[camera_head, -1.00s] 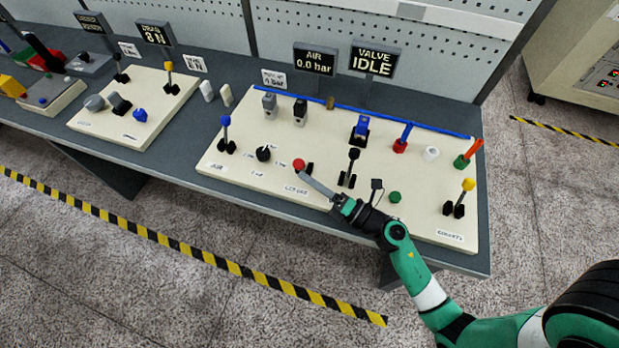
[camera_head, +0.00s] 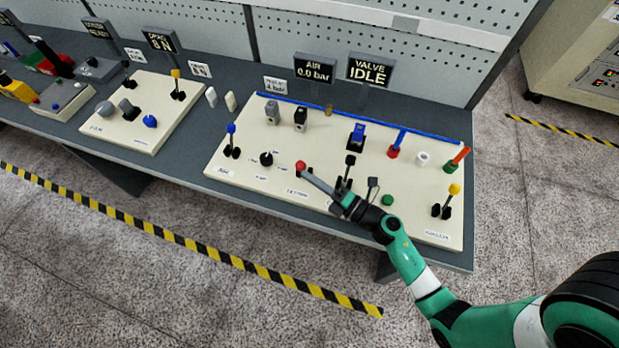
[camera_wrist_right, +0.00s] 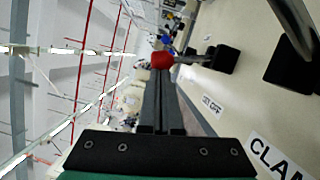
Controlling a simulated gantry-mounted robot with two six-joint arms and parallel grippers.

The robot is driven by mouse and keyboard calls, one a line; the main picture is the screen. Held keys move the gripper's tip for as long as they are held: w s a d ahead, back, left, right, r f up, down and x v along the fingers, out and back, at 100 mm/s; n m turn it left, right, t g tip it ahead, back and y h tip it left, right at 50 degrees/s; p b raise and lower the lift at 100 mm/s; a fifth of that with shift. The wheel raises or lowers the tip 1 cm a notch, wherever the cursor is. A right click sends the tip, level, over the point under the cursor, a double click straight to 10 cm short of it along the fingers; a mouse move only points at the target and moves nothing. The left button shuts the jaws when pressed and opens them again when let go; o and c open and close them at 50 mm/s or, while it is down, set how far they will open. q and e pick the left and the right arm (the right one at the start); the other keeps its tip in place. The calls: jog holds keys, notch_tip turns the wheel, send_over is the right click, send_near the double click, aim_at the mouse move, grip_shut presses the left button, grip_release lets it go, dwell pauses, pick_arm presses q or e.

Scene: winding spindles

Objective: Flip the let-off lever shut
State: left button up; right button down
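The let-off lever has a red ball knob (camera_head: 301,166) near the front edge of the cream panel (camera_head: 262,188). In the right wrist view the knob (camera_wrist_right: 162,59) shows at the far end of my fingers, with its shaft running right to a black base (camera_wrist_right: 226,59); a "LET OFF" label (camera_wrist_right: 212,105) lies near it. My right gripper (camera_head: 306,174) reaches in from the right, low over the panel. Its fingers are together, with nothing seen between them. Their tips are at the knob, touching or nearly so. My left gripper is not in view.
A black-knobbed lever (camera_head: 350,160) stands close behind my right gripper, and a green button (camera_head: 387,200) is beside my wrist. A blue lever (camera_head: 231,128) and black dial (camera_head: 266,158) are to the left. A yellow lever (camera_head: 454,189) is at right. The valve display (camera_head: 369,69) reads IDLE.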

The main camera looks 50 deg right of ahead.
jog(key=w+d+r+m+g+p, duration=0.1)
jog(key=d+m+p, duration=0.5)
jog(key=p, duration=0.6)
jog(key=shift+w+r+m+g+y+p, duration=0.3)
jog(key=shift+w+r+m+g+p, duration=0.15)
jog(key=shift+m+g, duration=0.3)
jog(key=shift+w+d+f, duration=0.1)
jog(key=shift+d, duration=0.05)
jog(key=s+a+r+p, duration=0.1)
jog(key=s+r+p, duration=0.1)
jog(key=s, duration=0.4)
jog(key=s+a+r+p, duration=0.1)
jog(key=s+p, duration=0.2)
jog(key=s, duration=0.3)
jog(key=shift+s+r, duration=0.25)
jog(key=shift+r, duration=0.1)
